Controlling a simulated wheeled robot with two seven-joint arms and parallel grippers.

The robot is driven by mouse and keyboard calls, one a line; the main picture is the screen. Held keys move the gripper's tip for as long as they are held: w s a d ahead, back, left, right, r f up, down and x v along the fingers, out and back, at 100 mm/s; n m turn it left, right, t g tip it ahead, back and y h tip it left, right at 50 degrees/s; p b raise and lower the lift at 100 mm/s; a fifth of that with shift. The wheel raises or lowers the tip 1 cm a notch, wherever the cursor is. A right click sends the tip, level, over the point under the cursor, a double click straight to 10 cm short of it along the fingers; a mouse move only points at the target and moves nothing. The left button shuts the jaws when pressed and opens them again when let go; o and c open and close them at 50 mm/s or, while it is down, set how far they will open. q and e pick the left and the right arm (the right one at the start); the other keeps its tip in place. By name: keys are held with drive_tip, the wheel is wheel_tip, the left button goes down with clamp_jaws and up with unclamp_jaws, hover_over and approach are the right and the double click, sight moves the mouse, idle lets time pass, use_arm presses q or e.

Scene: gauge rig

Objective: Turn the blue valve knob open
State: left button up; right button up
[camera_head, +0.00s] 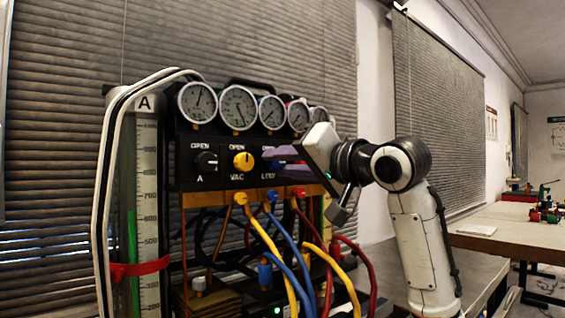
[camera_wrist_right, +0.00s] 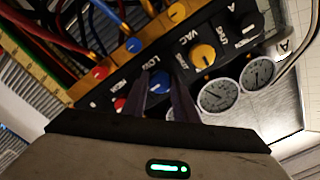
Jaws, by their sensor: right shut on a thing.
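The blue valve knob (camera_wrist_right: 161,82) sits on a black panel in the right wrist view, beside the label that seems to read LOW. My right gripper (camera_head: 274,160) reaches in from the right in the head view, its two dark fingers at the panel. In the wrist view the fingers of the right gripper (camera_wrist_right: 160,77) lie on either side of the blue knob and are shut on it. In the head view the fingers largely hide the knob. Its pointer direction cannot be made out. My left gripper is not in view.
A yellow knob (camera_head: 243,161) and a black knob (camera_head: 206,162) sit left of the blue one. A red knob (camera_wrist_right: 120,103) is on its other side. Round gauges (camera_head: 238,107) line the top. Coloured hoses (camera_head: 272,235) hang below. A glass column (camera_head: 146,200) stands left.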

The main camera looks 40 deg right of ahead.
use_arm(q)
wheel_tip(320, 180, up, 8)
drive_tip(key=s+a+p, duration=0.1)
drive_tip(key=p, duration=1.1)
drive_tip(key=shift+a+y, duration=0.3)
use_arm(e)
drive_tip(key=n, duration=1.7)
drive_tip(key=shift+n, duration=0.3)
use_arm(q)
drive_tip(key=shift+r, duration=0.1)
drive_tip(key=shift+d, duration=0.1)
use_arm(e)
drive_tip(key=o, duration=1.1)
drive_tip(key=shift+c, duration=0.2)
drive_tip(key=shift+s+d, duration=0.1)
